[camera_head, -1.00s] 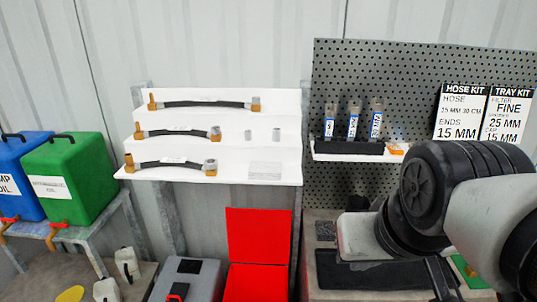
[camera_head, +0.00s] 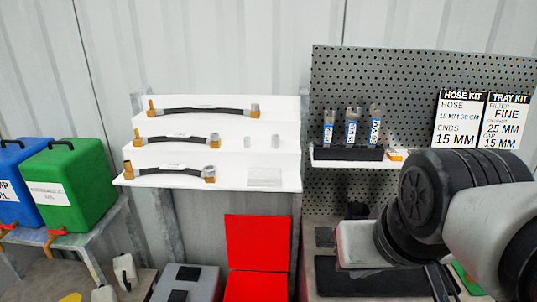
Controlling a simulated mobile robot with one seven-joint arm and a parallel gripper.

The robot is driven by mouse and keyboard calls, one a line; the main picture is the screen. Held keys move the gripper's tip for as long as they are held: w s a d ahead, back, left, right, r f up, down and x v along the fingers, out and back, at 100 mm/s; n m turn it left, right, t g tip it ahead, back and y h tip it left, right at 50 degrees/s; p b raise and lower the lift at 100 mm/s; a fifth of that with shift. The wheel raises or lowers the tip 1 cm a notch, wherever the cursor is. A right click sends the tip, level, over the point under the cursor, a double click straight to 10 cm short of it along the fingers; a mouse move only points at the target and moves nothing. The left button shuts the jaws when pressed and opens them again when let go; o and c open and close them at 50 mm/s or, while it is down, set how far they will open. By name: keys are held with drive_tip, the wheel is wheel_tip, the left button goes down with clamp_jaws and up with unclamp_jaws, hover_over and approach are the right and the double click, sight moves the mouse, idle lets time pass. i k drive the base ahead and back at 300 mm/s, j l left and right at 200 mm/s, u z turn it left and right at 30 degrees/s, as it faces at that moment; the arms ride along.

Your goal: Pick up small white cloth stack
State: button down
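A small flat white cloth stack (camera_head: 265,176) lies at the right end of the lowest step of the white stepped shelf (camera_head: 215,183). It is pale and hard to set apart from the white shelf. My arm reaches in from the right edge, over the bench in front of the perforated panel. The arm is well to the right of the stack and apart from it. My gripper's fingers cannot be made out in this view.
Black hoses with brass ends (camera_head: 205,112) lie on the shelf steps, left of the stack. A small ledge with labelled tubes (camera_head: 351,133) stands right of the shelf. An open red box (camera_head: 257,243) is below. Green (camera_head: 72,185) and blue (camera_head: 18,185) containers stand left.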

sight(256, 177)
drive_tip(key=z, duration=0.6)
drive_tip(key=j+z, duration=0.15)
drive_tip(key=z, duration=0.25)
drive_tip(key=k+j+z, duration=0.1)
drive_tip(key=z, duration=0.25)
drive_tip(key=k+j+z, duration=0.1)
drive_tip(key=z, duration=0.3)
drive_tip(key=k+j, duration=0.85)
drive_tip(key=j, duration=0.15)
